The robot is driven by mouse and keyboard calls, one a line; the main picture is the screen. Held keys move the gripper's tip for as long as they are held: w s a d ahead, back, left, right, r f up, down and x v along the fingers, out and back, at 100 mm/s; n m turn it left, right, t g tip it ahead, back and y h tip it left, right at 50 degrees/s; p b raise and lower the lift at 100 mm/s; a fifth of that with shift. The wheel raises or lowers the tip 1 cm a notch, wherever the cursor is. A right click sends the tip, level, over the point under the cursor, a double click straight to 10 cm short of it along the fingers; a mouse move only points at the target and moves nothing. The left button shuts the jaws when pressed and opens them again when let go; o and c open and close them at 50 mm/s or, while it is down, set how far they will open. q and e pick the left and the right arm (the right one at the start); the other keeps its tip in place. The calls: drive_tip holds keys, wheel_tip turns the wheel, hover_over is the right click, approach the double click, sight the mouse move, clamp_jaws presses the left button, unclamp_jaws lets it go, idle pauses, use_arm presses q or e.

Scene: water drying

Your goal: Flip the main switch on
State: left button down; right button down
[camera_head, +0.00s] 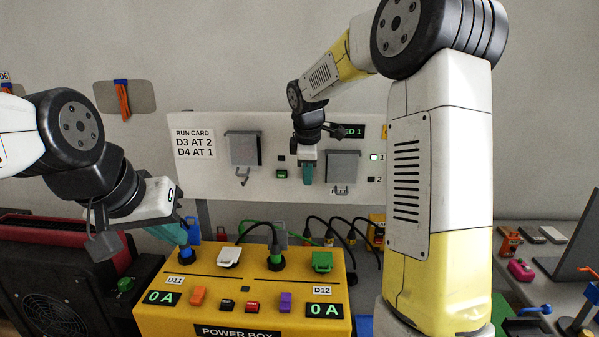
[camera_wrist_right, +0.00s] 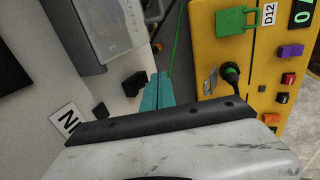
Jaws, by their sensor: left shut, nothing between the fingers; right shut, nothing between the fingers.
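A white wall panel (camera_head: 220,182) carries two grey covers, left (camera_head: 243,148) and right (camera_head: 343,166). A small black block (camera_head: 281,158) and a green-lit button (camera_head: 282,174) sit between them. I cannot tell which part is the main switch. My right gripper (camera_head: 308,175) has its teal fingers together in front of the panel, left of the right cover. In the right wrist view, the fingertips (camera_wrist_right: 160,78) are near a black block (camera_wrist_right: 134,83); contact is unclear. My left gripper (camera_head: 180,240) is shut and empty above the power box's left end.
The yellow power box (camera_head: 190,314) stands in front, with a green padlock (camera_head: 322,262), coloured switches and displays reading 0 A. Black cables (camera_head: 340,222) run behind it. A dark fan unit (camera_head: 60,280) stands left. My right arm hides the right middle.

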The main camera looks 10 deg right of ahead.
drive_tip(key=shift+w+d, duration=0.1)
drive_tip(key=shift+w, duration=0.5)
drive_tip(key=shift+w+f, duration=0.2)
drive_tip(key=shift+w, duration=0.1)
drive_tip(key=shift+r, duration=0.85)
